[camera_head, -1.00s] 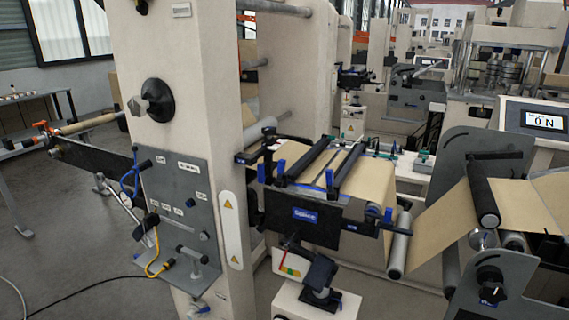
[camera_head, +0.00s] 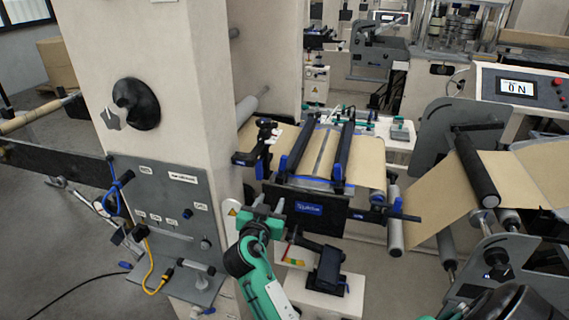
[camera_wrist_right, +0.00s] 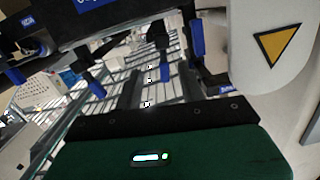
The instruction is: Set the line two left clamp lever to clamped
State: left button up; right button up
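The splice unit (camera_head: 322,215) stands right of the large pale column, with a black front plate and a blue label. Two long black clamp bars lie across its brown web. A blue lever (camera_head: 283,165) sits at the left bar's near end, and another blue lever (camera_head: 338,181) at the right bar's. The blue levers also show in the wrist view (camera_wrist_right: 197,38). My right gripper (camera_head: 262,216) is just in front of the unit's left front corner, below the left lever, with no visible contact with it. My left gripper is out of view.
A warning-triangle plate (camera_wrist_right: 275,45) is close beside my right gripper. A black-topped stand (camera_head: 328,270) is below the unit. Rollers and brown web (camera_head: 440,215) fill the right side.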

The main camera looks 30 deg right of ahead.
jog(key=m+h, duration=0.1)
send_near(283, 163)
jog(key=a+f, duration=0.1)
jog(key=shift+h, duration=0.3)
jog(key=p+x, duration=0.2)
jog(key=x, duration=0.1)
jog(key=p+x, duration=0.2)
jog(key=x, duration=0.2)
jog(key=p+x, duration=0.2)
jog(key=x, duration=0.2)
jog(key=shift+d+r, duration=0.25)
jog(key=shift+d, duration=0.05)
pick_arm(q)
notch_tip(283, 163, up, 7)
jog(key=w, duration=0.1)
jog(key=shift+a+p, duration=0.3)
jog(key=shift+p, duration=0.1)
pick_arm(e)
jog(key=shift+w+d+f+m, duration=0.15)
jog(key=shift+w+d+m, duration=0.15)
jog(key=shift+w+d, duration=0.25)
grip_shut()
